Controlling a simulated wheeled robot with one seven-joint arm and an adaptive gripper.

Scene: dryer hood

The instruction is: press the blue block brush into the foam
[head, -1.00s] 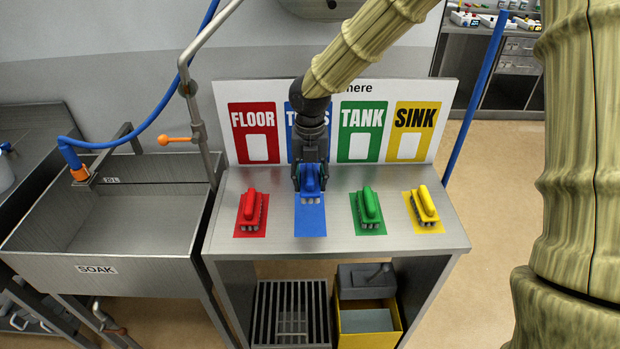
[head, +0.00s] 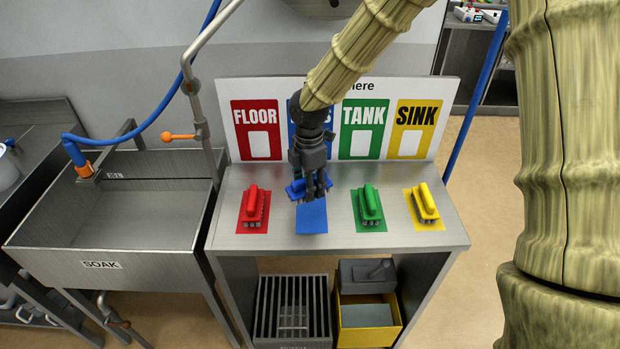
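The blue block brush (head: 296,188) is in my gripper (head: 311,192), above the steel bench near the back edge of its blue mat (head: 312,220). It lies crosswise and slightly tilted, with blue showing on both sides of the fingers. My gripper points down and looks shut on it; the fingers hide its middle. A flat grey-blue pad (head: 367,316), possibly the foam, lies in a yellow box (head: 347,340) on the shelf under the bench.
Red (head: 253,208), green (head: 369,205) and yellow (head: 425,203) brushes stand on matching mats. A sign board (head: 268,88) rises behind the bench. A slatted grey crate (head: 262,318) stands left of the yellow box. A soak sink (head: 100,235) is at left.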

